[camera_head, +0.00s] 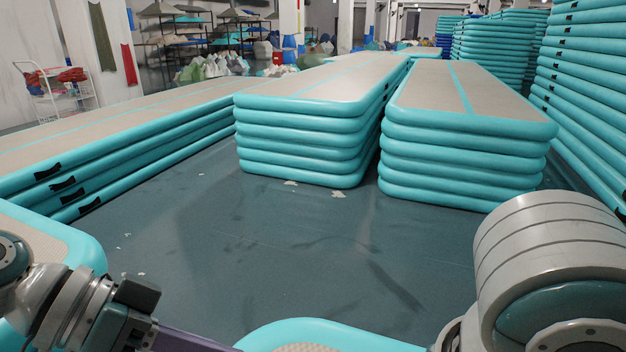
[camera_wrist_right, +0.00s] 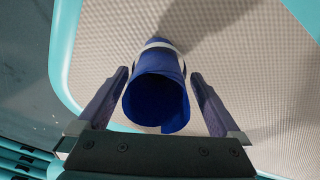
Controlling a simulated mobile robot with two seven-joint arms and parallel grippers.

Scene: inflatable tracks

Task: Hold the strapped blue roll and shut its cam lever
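The blue roll (camera_wrist_right: 172,85) is in the right wrist view, its open, dark hollow end facing the camera. A pale strap (camera_wrist_right: 157,43) goes around it near its far end. The cam lever cannot be made out. My right gripper (camera_wrist_right: 160,73) has its fingers apart, one on each side of the roll, with narrow gaps showing. In the head view my left gripper (camera_head: 185,338) is at the bottom left, cut off by the frame edge, and its fingertips are hidden. The roll does not show in the head view.
A grey-topped teal inflatable track (camera_wrist_right: 255,75) lies under the roll; a teal edge (camera_head: 320,335) shows at the bottom of the head view. Stacks of inflatable tracks (camera_head: 300,140) (camera_head: 460,150) stand ahead, others at both sides. Bare floor (camera_head: 270,250) lies between.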

